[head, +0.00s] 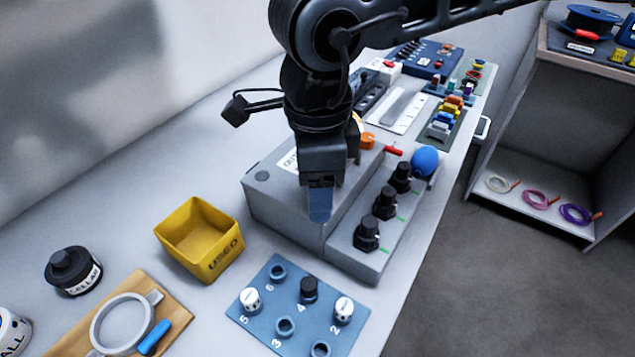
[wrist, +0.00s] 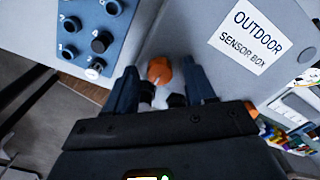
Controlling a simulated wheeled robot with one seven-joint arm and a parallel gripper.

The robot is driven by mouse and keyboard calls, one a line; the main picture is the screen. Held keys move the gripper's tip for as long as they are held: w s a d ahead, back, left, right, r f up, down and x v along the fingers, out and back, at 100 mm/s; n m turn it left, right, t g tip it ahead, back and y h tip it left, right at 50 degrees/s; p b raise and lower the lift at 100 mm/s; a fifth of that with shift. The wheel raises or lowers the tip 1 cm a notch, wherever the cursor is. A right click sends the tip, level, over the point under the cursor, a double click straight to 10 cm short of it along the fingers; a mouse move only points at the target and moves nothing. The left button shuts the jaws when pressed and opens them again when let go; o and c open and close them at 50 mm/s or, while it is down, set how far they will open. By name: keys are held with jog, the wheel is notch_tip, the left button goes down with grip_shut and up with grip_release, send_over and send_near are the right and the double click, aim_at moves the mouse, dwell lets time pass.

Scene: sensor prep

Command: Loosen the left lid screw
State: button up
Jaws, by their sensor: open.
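The grey sensor box (head: 270,207) stands on the bench; its labelled lid also shows in the wrist view (wrist: 225,88). One orange lid screw (wrist: 160,70) shows between my fingers in the wrist view; in the head view my gripper hides that spot. Whether the fingers touch it I cannot tell. Another orange screw (head: 368,140) is on the box farther back, right of the label. My gripper (head: 320,205) points down over the front part of the box; its spread, open fingers also show in the wrist view (wrist: 160,80).
Black knobs (head: 385,203) line the box's right ledge, with a blue ball (head: 425,160) behind. A blue numbered panel (head: 262,325) lies in front. A yellow USED bin (head: 192,240) stands left. Parts trays (head: 445,125) fill the bench's back. A shelf (head: 560,120) stands right, across open floor.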

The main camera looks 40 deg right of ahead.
jog(key=shift+c, duration=0.2)
grip_shut()
jog(key=shift+f+b, duration=0.1)
jog(key=shift+b, duration=0.3)
